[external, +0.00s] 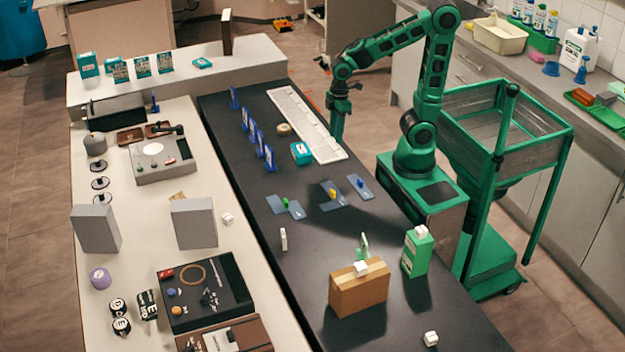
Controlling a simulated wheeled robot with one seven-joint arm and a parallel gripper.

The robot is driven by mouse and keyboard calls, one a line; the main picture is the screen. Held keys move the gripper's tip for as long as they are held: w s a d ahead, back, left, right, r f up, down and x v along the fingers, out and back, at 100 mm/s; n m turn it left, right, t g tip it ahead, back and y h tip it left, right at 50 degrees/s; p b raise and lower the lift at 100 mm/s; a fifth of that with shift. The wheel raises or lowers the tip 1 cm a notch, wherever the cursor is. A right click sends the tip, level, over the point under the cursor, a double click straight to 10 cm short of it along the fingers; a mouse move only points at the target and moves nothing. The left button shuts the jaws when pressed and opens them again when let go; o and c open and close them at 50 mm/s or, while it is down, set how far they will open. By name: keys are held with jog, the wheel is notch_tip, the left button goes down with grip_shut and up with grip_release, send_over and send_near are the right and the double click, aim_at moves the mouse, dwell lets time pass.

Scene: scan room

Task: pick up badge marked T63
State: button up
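Several blue upright badges with pale faces stand in a row on the dark counter. Among them are a back one (234,98), a middle one (252,134) and a front one (269,158). Their markings are too small to read, so I cannot tell which, if any, is T63. My gripper (338,136) points down near the right edge of the white slotted tray, to the right of the badges and apart from them. Its fingers are seen edge-on, so its opening is unclear. I see nothing held in it.
A white tray (303,124) lies between the badges and my gripper. A teal box (301,153) and flat blue plates (333,196) with coloured pieces lie in front. A cardboard box (358,291) and green carton (416,254) stand nearer. The dark counter's left middle is mostly clear.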

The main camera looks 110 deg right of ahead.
jog(key=w+a+f+n+y, duration=0.25)
jog(key=w+a+n, duration=0.25)
jog(key=w, duration=0.6)
jog(key=n+t+y, duration=0.1)
jog(key=n+y, duration=0.5)
jog(key=n, duration=0.2)
send_near(284, 241)
jog(key=s+d+f, duration=0.1)
jog(key=d, duration=0.1)
jog(key=s+d+f, duration=0.1)
jog(key=s+d, duration=0.1)
jog(key=d, duration=0.1)
jog(key=s+d+f, duration=0.1)
jog(key=s+d, duration=0.1)
jog(key=shift+s+d+f, duration=0.1)
jog(key=shift+d+f, duration=0.15)
jog(key=shift+f, duration=0.05)
jog(key=w+a+n+y, duration=0.1)
jog(key=w+a+y, duration=0.1)
jog(key=a, duration=0.1)
jog(key=w+a+n+y, duration=0.1)
jog(key=w+a+y, duration=0.1)
jog(key=w, duration=0.1)
jog(key=shift+a+f+n+t, duration=0.1)
jog(key=shift+a+n+t, duration=0.3)
jog(key=shift+w+a, duration=0.15)
jog(key=shift+a, duration=0.2)
jog(key=x, duration=1)
jog(key=shift+a, duration=0.2)
jog(key=shift+c, duration=0.6)
